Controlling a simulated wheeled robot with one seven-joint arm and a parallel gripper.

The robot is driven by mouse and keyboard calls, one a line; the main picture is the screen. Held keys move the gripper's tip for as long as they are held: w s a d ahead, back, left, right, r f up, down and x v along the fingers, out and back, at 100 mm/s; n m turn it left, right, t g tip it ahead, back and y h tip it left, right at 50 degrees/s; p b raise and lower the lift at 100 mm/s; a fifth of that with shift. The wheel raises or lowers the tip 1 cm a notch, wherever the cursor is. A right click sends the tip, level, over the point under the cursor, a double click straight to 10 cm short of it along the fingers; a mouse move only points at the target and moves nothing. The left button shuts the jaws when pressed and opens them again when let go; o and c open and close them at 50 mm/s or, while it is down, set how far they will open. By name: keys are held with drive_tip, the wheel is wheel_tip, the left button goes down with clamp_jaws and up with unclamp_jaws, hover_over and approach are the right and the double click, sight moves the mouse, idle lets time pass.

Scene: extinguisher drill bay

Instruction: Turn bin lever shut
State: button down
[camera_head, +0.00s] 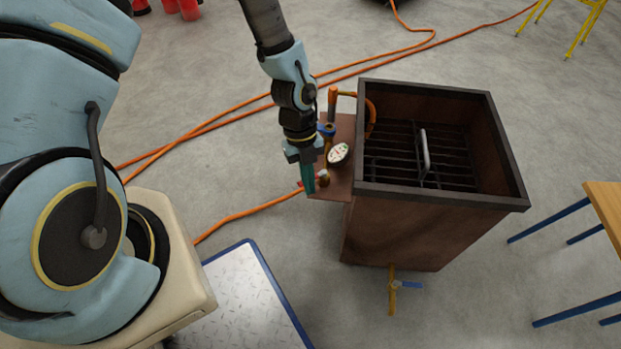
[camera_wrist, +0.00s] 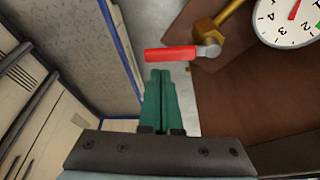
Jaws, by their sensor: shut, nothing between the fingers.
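The bin is a brown, open-topped metal box (camera_head: 400,230) with a dark rim. A side panel (camera_head: 343,128) on its left carries a white dial gauge (camera_head: 338,153) and a red-handled lever, which shows in the wrist view (camera_wrist: 170,54). The lever's grey pivot end joins a brass fitting (camera_wrist: 208,31). A second lever, blue (camera_head: 410,286), sits on a yellow pipe (camera_head: 392,298) low on the bin's front. My gripper (camera_head: 311,190) is shut and empty, pointing down by the red lever. In the wrist view the green fingertips (camera_wrist: 160,74) appear just short of the red handle; contact is unclear.
Orange hoses (camera_head: 230,118) cross the floor behind and left of the bin. A blue-edged plate (camera_head: 250,300) lies in front, left of the bin. A wooden table (camera_head: 606,205) with blue legs stands at right. A grate (camera_head: 400,150) lies inside the bin.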

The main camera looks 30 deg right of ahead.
drive_tip(key=shift+w+d, duration=0.2)
drive_tip(key=shift+w, duration=0.75)
drive_tip(key=shift+w+m+p, duration=0.3)
drive_tip(key=shift+m, duration=0.3)
drive_tip(key=shift+w+d+m+t+y+p, duration=0.2)
drive_tip(key=shift+w+m+y+p, duration=0.3)
drive_tip(key=shift+m, duration=0.65)
drive_tip(key=shift+w+d+m+t+y+p, duration=0.1)
drive_tip(key=shift+w+m+t+y+p, duration=0.2)
drive_tip(key=shift+w+m+p, duration=0.6)
drive_tip(key=shift+s+m+b, duration=0.3)
drive_tip(key=shift+m, duration=0.05)
drive_tip(key=shift+s, duration=0.15)
